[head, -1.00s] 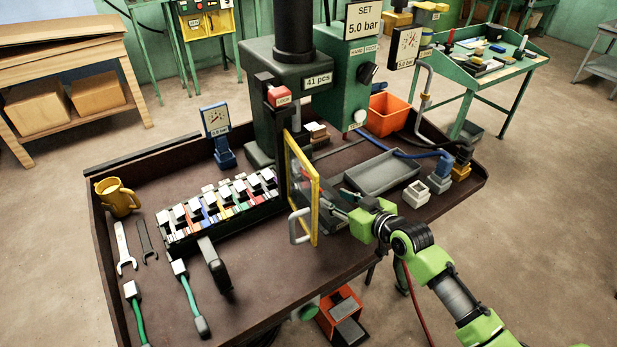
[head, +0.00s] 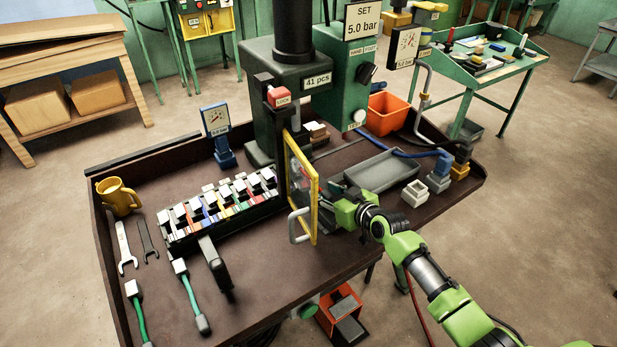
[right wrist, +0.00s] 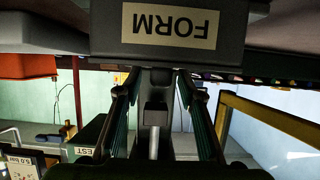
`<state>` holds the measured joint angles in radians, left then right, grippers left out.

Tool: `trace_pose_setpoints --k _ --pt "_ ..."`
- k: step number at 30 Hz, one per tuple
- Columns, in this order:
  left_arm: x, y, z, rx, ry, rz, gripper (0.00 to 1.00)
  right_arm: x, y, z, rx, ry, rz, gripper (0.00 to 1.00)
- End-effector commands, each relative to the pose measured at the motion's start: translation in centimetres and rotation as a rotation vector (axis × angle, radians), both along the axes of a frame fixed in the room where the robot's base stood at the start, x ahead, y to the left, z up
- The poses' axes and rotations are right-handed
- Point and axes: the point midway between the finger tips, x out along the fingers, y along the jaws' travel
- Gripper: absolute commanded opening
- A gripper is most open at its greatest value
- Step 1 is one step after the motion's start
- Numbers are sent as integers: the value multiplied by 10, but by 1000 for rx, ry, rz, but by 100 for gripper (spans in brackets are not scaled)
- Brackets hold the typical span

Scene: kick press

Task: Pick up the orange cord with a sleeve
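A dark rack (head: 176,246) on the left half of the bench holds a row of cords in several colours with white end pieces. A dark block labelled FORM (right wrist: 170,25) is just beyond the fingertips. In the head view the fingers are largely hidden at the yellow-framed guard (head: 316,205) of the press. My left gripper is not in view.
The press (head: 285,65) stands behind the rack. A grey tray (head: 378,178) and an orange bin (head: 388,113) are to the right. The bench front middle is clear.

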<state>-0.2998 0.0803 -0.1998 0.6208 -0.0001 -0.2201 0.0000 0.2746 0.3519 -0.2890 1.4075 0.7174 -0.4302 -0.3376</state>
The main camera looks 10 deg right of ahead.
Motion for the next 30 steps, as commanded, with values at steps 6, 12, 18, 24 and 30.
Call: trace_pose_setpoints --k 6,12,18,24,30 --pt "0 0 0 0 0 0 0 0 0 0 0 1 0 0" --pt "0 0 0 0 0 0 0 0 0 0 0 0 0 0" --pt "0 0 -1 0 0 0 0 0 0 5 0 -1 1 0" --pt "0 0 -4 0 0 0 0 0 0 27 0 -4 1 0" --pt "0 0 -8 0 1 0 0 -29 -11 32 -3 2 1 0"
